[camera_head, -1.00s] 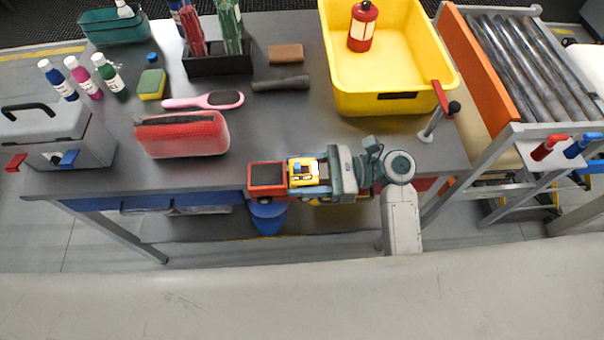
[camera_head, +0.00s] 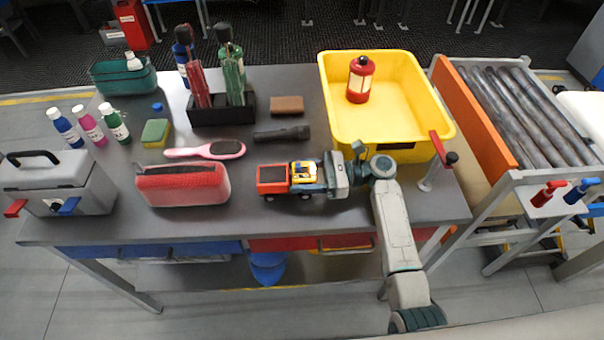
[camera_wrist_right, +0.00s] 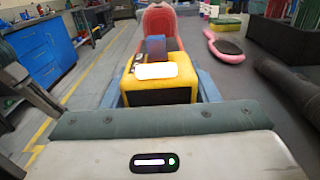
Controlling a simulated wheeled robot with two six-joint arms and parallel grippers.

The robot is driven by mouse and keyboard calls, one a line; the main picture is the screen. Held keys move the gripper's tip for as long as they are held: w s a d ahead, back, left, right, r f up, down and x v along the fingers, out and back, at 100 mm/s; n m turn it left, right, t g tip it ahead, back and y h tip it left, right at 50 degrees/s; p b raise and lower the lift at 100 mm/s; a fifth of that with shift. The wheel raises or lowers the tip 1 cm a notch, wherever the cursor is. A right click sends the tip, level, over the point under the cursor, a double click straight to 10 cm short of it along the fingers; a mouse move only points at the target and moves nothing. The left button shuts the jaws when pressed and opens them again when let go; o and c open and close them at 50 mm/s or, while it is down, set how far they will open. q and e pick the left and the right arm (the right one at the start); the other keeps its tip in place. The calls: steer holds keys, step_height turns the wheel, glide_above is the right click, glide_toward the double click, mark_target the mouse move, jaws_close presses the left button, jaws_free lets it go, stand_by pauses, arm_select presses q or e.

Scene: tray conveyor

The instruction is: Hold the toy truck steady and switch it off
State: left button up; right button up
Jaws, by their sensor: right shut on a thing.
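The toy truck (camera_head: 273,180) has a red bed at its left end and a yellow cab (camera_head: 303,171) at its right end. It stands at the front middle of the grey table, its red bed pointing left. My right gripper (camera_head: 322,176) comes from the right and is shut on the truck's cab end. In the right wrist view the yellow cab (camera_wrist_right: 160,85) sits between the blue-grey fingers, with a white patch and a dark blue part on top. I cannot tell which part is the switch. My left gripper shows in no view.
A red pouch (camera_head: 182,187) lies left of the truck, with a pink hairbrush (camera_head: 228,148) behind it. A dark flashlight (camera_head: 282,134) and a brown block (camera_head: 287,104) lie behind the truck.

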steer(key=shift+f, duration=0.25)
steer(key=shift+f, duration=0.25)
steer(key=shift+f, duration=0.15)
steer(key=o, duration=0.9)
steer(key=c, duration=0.9)
